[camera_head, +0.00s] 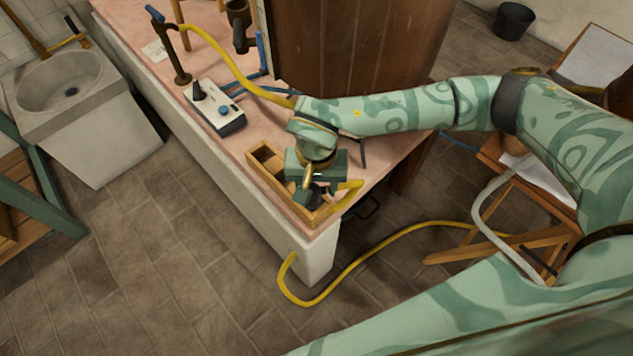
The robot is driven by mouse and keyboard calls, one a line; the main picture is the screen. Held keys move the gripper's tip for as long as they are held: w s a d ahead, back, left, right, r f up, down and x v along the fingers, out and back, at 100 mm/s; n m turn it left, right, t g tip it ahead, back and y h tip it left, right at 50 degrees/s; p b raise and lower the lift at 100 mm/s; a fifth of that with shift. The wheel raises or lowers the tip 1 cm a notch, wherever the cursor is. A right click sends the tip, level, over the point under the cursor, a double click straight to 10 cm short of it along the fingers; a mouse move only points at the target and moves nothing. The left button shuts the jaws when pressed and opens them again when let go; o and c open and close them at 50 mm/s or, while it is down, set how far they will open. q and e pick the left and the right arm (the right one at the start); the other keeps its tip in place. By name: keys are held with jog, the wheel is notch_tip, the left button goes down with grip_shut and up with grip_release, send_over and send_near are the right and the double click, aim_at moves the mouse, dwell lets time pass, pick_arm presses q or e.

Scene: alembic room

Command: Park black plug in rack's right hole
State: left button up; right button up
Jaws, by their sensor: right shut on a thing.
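My right gripper (312,190) reaches in from the right and points down at the near corner of the pink counter. It is shut on a small dark thing (305,194), which looks like the black plug and is mostly hidden by the gripper. A wooden box-like rack (325,218) with dividers lies under and around the gripper. Its right part and any holes there are hidden, so I cannot tell whether the plug is in one. My left gripper is not in view.
A white device (229,121) with a black knob-like part and a blue knob stands left on the counter (165,72). A dark stand (180,62) is behind it. A large wooden barrel-like body (345,45) stands behind my arm. Yellow cable (380,238) loops across the floor.

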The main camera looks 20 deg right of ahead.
jog(key=shift+f, duration=0.1)
jog(key=o, duration=1.3)
jog(key=shift+o, duration=0.2)
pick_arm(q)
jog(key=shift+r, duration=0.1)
pick_arm(e)
jog(key=shift+r+p, duration=2.8)
jog(key=shift+r, duration=0.75)
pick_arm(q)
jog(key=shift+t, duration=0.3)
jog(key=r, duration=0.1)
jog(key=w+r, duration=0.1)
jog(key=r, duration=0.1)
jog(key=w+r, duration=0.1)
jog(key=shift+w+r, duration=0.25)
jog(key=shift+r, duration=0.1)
